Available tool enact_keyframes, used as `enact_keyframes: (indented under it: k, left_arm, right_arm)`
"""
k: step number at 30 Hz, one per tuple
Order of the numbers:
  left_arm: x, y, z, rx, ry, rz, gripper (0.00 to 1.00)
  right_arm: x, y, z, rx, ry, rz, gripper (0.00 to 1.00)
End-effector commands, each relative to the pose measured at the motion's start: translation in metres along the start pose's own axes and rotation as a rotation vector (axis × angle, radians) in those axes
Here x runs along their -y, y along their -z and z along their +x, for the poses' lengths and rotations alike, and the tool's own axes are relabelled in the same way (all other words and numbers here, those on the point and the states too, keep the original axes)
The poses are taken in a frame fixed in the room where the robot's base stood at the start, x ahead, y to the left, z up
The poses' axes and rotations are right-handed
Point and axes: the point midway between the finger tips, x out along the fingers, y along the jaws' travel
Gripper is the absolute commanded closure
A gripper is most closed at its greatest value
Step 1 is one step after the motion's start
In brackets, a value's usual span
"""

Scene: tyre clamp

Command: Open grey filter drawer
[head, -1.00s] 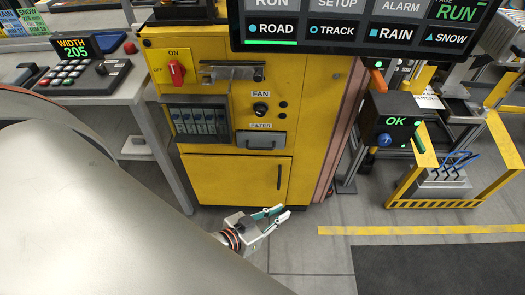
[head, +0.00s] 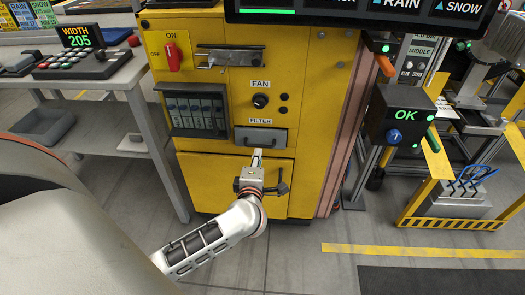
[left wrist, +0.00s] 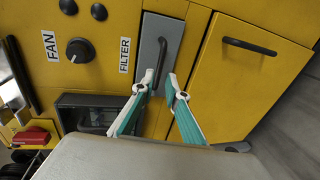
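The grey filter drawer (head: 278,139) is a small panel with a dark bar handle, under the FILTER label on the yellow cabinet, and it looks shut. In the left wrist view the drawer (left wrist: 149,40) appears turned on its side, with its handle (left wrist: 160,58) just beyond the fingertips. My left gripper (head: 258,153) is just below and in front of the drawer, pointing at it. In the left wrist view its teal and white fingers (left wrist: 162,82) are apart with nothing between them. Whether the tips touch the drawer is unclear. My right gripper is not in view.
The yellow cabinet (head: 200,180) has a FAN knob (head: 260,101) above the drawer and a lower door with a dark handle (left wrist: 249,45). A black OK box (head: 397,118) stands to the right.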

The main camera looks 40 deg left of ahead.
Motion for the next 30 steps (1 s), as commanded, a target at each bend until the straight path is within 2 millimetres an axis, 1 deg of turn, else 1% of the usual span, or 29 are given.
enact_keyframes:
  k: [5,12,15,21,27,28,29,30]
  left_arm:
    - [0.002,0.001,0.021,-0.003,0.002,0.001,0.86]
    - [0.004,0.001,0.057,-0.003,0.004,0.001,0.86]
    - [0.003,0.001,0.067,-0.001,0.003,0.001,0.86]
    - [0.000,0.001,0.076,0.000,0.000,0.000,0.86]
    - [-0.001,0.000,0.076,0.000,-0.001,-0.001,0.86]
    - [-0.001,0.000,0.076,0.000,-0.001,-0.001,0.91]
    - [-0.001,0.000,0.076,0.000,-0.001,-0.001,0.99]
    - [-0.001,0.000,0.076,0.000,-0.001,-0.001,1.00]
  right_arm:
    - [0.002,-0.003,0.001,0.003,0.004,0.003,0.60]
    - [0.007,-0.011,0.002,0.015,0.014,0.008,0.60]
    - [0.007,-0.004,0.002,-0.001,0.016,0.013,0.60]
    - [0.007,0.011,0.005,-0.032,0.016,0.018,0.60]
    - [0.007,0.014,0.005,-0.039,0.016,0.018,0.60]
    - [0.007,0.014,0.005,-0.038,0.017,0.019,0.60]
    - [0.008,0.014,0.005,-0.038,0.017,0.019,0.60]
    - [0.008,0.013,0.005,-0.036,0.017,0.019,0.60]
